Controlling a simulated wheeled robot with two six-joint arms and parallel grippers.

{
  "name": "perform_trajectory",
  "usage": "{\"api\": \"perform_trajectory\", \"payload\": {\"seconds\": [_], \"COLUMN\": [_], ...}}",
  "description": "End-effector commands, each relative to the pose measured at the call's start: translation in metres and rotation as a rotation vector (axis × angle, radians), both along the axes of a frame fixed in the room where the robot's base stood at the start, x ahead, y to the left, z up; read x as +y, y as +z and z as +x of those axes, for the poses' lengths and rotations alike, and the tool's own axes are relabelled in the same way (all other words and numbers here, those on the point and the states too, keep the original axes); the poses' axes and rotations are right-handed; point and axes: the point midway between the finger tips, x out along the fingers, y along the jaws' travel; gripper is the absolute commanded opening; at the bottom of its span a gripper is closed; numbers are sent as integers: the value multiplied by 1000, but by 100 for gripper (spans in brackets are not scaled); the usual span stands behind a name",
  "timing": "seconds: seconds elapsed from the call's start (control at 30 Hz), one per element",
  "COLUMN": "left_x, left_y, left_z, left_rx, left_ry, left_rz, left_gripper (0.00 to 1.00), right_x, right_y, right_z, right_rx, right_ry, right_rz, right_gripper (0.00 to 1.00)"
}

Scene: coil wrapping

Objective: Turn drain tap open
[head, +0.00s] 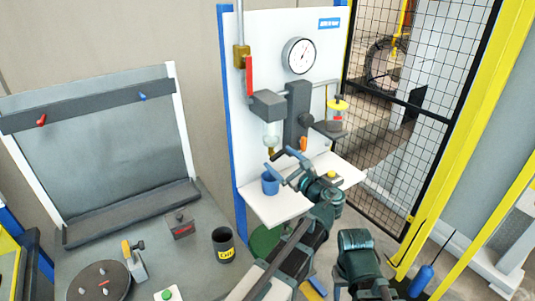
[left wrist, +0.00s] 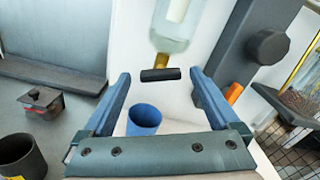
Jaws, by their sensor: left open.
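The drain tap shows in the left wrist view as a brass stem with a black bar handle (left wrist: 161,75) lying crosswise, under a clear bowl (left wrist: 172,35). In the head view its brass stem (head: 271,151) is below the bowl (head: 271,134). My left gripper (head: 287,162) is open, its blue fingers pointing at the panel. In the left wrist view the black handle lies between the left gripper's fingers (left wrist: 160,76), with a gap on both sides. My right gripper is not seen; only a dark link of mine shows at the lower right.
A blue cup (head: 270,183) stands on the white shelf (head: 280,207) below the tap. A red lever (head: 249,76), a gauge (head: 299,55) and a yellow-topped jar (head: 337,113) are on the panel. A black mug (head: 222,245) stands on the grey bench. A mesh fence is at right.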

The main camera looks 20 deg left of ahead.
Motion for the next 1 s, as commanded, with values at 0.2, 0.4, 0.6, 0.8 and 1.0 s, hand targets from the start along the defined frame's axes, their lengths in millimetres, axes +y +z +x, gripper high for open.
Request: {"api": "perform_trajectory", "payload": {"seconds": [0.2, 0.4, 0.6, 0.8, 1.0], "left_x": [-1, -1, -1, -1, -1], "left_y": [0, 0, 0, 0, 0], "left_z": [3, 3, 3, 3, 3], "left_rx": [0, 0, 0, 0, -52], "left_ry": [-1, -1, -1, -1, 0], "left_rz": [0, 0, 0, 0, -41], "left_gripper": [95, 86, 50, 14, 9], "right_x": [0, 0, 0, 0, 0], "right_y": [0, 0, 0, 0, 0], "right_z": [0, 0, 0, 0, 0], "right_rx": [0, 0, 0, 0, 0], "right_ry": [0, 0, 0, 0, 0], "right_rz": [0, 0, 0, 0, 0], "right_gripper": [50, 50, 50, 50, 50]}}
